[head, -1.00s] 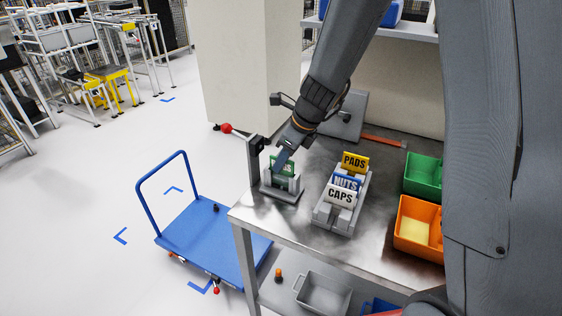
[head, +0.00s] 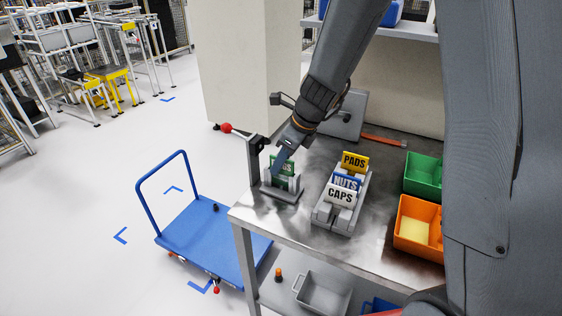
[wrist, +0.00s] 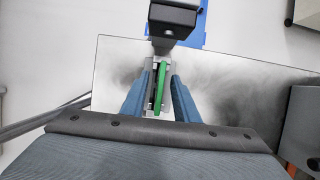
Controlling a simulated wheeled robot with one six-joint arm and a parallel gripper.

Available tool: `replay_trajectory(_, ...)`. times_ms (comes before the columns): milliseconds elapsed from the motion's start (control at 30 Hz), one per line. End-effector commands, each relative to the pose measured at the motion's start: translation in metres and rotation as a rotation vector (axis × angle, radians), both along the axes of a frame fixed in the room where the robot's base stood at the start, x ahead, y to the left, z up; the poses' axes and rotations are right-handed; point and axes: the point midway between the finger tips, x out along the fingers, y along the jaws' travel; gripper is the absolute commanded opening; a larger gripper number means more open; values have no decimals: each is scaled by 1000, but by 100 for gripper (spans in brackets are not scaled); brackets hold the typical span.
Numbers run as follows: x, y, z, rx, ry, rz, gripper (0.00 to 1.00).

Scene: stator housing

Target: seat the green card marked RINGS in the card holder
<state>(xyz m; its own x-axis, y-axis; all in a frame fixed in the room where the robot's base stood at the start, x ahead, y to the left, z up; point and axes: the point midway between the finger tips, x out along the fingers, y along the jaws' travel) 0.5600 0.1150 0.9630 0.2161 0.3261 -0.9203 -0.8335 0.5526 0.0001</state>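The green card (head: 283,164) stands upright in the grey card holder (head: 281,194) near the table's left edge. Part of its lettering shows in the head view; my gripper covers the rest. In the wrist view the card (wrist: 161,100) is a thin green edge between my two blue fingers. My gripper (wrist: 162,82) is open around it, with a narrow gap on each side. The holder's grey parts show around the card's lower end. How deep the card sits in the slot cannot be told.
A grey rack (head: 324,214) to the right holds the yellow PADS card (head: 355,161), the blue NUTS card (head: 346,180) and the white CAPS card (head: 341,194). Green (head: 424,176) and orange (head: 417,230) bins stand further right.

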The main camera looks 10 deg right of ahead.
Motion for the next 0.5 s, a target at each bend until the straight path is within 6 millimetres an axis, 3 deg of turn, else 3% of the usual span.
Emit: replay_trajectory(500,-2,-3,9,0,0,0,28)
